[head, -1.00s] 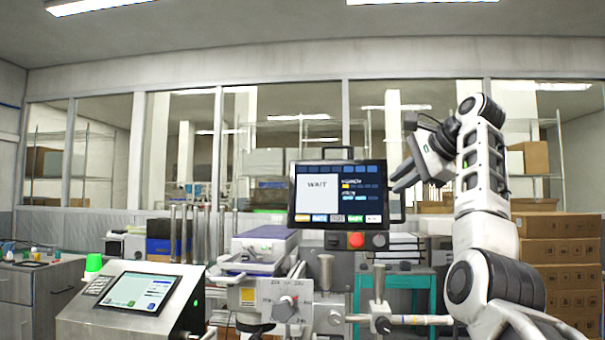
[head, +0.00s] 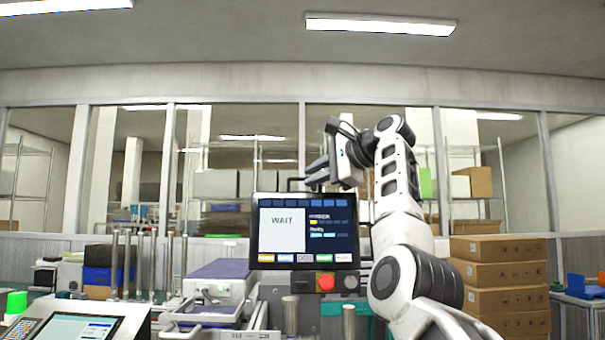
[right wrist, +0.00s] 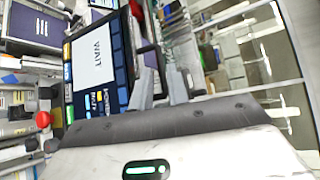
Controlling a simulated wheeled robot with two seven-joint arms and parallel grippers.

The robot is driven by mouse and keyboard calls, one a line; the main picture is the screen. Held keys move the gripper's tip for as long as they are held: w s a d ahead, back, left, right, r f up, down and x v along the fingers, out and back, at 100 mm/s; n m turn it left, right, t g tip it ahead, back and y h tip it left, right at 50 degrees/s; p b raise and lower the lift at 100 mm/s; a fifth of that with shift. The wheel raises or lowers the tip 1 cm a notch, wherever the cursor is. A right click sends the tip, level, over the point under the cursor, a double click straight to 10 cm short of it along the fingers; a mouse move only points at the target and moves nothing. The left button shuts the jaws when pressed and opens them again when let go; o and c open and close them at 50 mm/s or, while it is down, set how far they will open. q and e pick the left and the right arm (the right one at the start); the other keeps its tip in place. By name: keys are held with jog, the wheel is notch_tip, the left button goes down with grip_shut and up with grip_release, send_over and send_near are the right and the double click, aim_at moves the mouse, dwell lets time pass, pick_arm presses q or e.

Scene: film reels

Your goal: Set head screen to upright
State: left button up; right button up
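The head screen (head: 305,228) is a dark-framed panel reading "WAIT", with a row of coloured keys along its bottom. It faces me and looks level; its backward or forward lean is hard to judge. A dark handle bar (head: 297,181) rises above its top edge. My right gripper (head: 312,177) is by that top edge, just right of the handle. In the right wrist view the screen (right wrist: 97,62) lies to the left, and the two fingers are apart, with a black handle (right wrist: 148,53) near their tips. Whether they touch it is unclear. My left gripper is out of view.
A red button (head: 325,281) sits below the screen. A purple-topped machine (head: 218,280) stands to its left and a tilted control panel (head: 70,327) at lower left. Stacked cartons (head: 498,285) stand at the right. Windows (head: 240,150) line the back.

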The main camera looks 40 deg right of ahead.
aim_at(302, 180)
jog(key=x, duration=0.2)
jog(key=shift+w+a+p, duration=0.1)
jog(key=shift+w+p, duration=0.3)
jog(key=shift+w+f, duration=0.2)
jog(key=shift+w, duration=0.4)
